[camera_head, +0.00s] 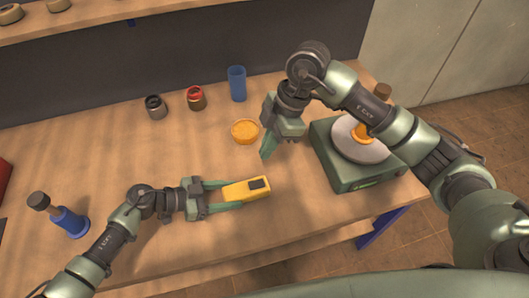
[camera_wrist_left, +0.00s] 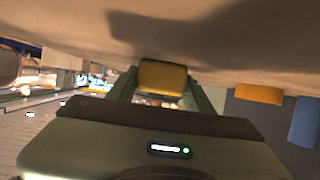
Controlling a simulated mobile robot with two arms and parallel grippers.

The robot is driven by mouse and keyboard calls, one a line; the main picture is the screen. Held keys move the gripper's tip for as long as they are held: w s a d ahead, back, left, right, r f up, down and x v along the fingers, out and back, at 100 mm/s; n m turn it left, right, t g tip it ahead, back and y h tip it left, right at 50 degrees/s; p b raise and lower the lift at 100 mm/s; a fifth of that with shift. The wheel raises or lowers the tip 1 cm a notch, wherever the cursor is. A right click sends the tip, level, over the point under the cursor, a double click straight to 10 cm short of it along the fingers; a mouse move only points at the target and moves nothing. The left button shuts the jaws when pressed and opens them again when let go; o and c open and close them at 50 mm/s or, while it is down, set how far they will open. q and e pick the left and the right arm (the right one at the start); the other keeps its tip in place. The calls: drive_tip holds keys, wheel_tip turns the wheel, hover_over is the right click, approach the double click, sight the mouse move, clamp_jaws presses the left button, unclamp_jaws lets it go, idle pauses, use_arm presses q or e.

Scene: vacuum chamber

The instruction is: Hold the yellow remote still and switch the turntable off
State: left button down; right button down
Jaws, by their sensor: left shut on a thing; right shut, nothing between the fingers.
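The yellow remote (camera_head: 236,191) with a dark patch near its right end is in the middle front of the table. My left gripper (camera_head: 226,193) is shut on its left part; the remote also shows between the fingers in the left wrist view (camera_wrist_left: 162,78). The turntable (camera_head: 342,176) is a green box with a grey round platter (camera_head: 350,149) and stands at the table's right. An orange object sits on the platter. My right gripper (camera_head: 266,153) is shut and empty, pointing down between the orange bowl and the turntable.
An orange bowl (camera_head: 244,131) stands just left of my right gripper. A blue cup (camera_head: 237,83), a red-topped jar (camera_head: 196,97) and a dark jar (camera_head: 156,106) stand behind. The table's middle left is clear.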

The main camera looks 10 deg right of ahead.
approach(252, 185)
drive_tip(key=x, duration=0.5)
drive_tip(key=shift+w+a+f, duration=0.1)
drive_tip(key=shift+a+f, duration=0.05)
drive_tip(key=shift+a, duration=0.05)
drive_tip(key=shift+f, duration=0.5)
drive_tip(key=shift+a+f, duration=0.15)
drive_tip(key=shift+f, duration=0.2)
